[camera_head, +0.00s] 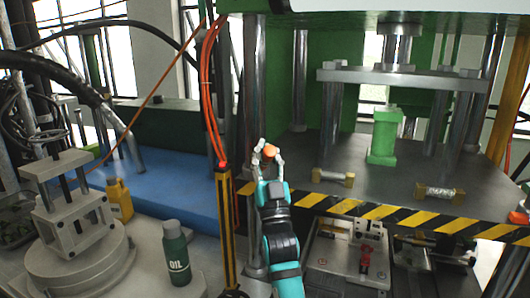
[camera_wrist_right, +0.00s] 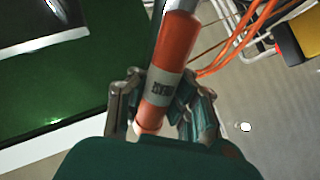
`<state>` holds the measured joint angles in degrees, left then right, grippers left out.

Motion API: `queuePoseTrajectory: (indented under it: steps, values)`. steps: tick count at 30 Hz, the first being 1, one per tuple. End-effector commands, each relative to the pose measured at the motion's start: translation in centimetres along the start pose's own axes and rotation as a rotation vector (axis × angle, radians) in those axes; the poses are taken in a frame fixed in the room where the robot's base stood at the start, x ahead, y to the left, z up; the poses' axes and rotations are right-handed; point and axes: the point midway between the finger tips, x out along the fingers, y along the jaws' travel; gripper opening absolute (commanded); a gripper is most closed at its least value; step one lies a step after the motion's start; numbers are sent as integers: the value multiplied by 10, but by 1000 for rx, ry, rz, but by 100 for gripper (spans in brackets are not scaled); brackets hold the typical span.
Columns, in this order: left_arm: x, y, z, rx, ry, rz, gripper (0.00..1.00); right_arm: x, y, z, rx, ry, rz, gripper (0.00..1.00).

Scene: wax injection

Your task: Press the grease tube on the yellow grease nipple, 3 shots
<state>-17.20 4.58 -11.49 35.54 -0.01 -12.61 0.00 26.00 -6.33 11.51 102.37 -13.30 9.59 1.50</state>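The grease tube is an orange cylinder with a pale printed label. In the right wrist view the grease tube (camera_wrist_right: 172,50) lies between the two fingers of my right gripper (camera_wrist_right: 163,98), which are closed around its label part. In the head view my right gripper (camera_head: 268,158) points away, and only a small orange end of the tube (camera_head: 270,150) shows between the fingertips. It is in front of the press, just right of a yellow-and-black post. I cannot make out the yellow grease nipple in either view. My left gripper is not in view.
A yellow-and-black post (camera_head: 228,235) stands close left of my right arm. A striped press edge (camera_head: 400,217) lies to the right, with a green block (camera_head: 384,137) and metal cylinders (camera_head: 440,192) behind it. A green oil bottle (camera_head: 176,253) and yellow bottle (camera_head: 119,200) stand left.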

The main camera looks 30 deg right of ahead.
Motion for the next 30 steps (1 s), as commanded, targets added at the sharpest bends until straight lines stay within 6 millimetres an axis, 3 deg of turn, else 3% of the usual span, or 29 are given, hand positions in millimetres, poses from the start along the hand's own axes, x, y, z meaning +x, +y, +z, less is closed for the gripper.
queuePoseTrajectory:
  steps: [30]
  values:
    - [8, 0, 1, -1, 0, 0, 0, 1, 0, 9, 0, 2, 0, 0]
